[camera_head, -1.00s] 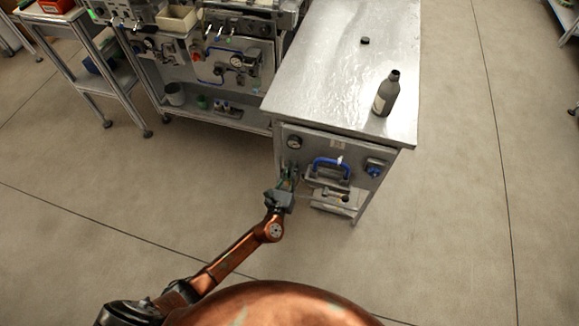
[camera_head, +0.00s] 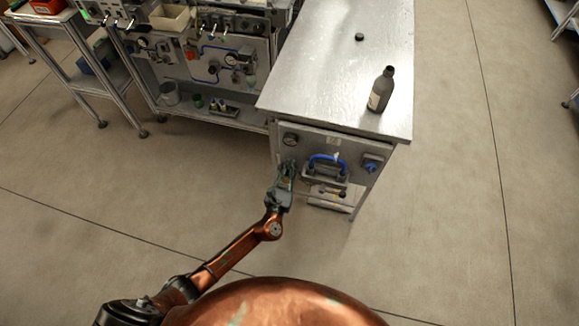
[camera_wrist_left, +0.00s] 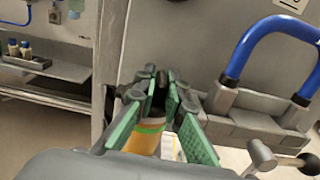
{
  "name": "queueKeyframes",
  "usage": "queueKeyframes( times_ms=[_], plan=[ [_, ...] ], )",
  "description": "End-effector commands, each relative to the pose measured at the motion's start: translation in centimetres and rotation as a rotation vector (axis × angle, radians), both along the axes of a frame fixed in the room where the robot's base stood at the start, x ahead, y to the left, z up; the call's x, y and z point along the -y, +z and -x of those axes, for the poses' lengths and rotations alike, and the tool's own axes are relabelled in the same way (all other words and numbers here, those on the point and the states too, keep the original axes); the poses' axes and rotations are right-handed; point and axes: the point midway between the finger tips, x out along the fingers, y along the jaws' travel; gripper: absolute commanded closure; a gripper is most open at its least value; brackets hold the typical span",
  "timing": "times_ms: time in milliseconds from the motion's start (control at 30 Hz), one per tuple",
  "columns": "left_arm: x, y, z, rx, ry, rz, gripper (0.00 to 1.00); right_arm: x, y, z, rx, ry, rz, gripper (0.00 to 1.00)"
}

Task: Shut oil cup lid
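The oil cup (camera_wrist_left: 146,142) shows in the left wrist view as an amber body with a bright green band, low on the front of the metal cabinet (camera_head: 330,150). Dark parts sit above it between the fingertips; I cannot tell which of them is the lid or how far it stands open. My left gripper (camera_wrist_left: 156,90) has its green-padded fingers apart, on either side of the cup's top. In the head view the left gripper (camera_head: 286,178) is at the cabinet's left front and hides the cup. My right gripper is not in view.
A blue handle (camera_head: 328,160) stands out right of the gripper, with a metal rod and ball knob (camera_wrist_left: 262,157) below it. A gauge (camera_head: 291,139) is above. A dark bottle (camera_head: 380,92) and a small black cap (camera_head: 359,37) stand on the cabinet top. The floor in front is clear.

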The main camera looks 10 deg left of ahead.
Motion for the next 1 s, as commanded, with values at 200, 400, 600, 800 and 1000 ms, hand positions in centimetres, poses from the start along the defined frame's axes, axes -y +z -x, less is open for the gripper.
queueKeyframes(
  times_ms=[200, 400, 600, 800, 1000],
  plan=[
    [0.0, 0.0, 0.0, 0.0, 0.0, 0.001, 0.74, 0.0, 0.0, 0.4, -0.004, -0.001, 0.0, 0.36],
    [0.0, 0.1, 0.0, 0.001, 0.001, 0.002, 0.74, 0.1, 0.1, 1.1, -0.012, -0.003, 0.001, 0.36],
    [-0.1, -0.1, 0.9, -0.001, 0.001, 0.002, 0.74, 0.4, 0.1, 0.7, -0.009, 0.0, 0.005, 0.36],
    [-0.2, -0.1, 4.5, -0.001, 0.001, 0.002, 0.74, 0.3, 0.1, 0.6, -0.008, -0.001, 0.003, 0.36],
    [-0.4, -0.1, 8.6, -0.001, 0.0, 0.001, 0.74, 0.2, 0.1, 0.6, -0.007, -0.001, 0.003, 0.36]
  ],
)
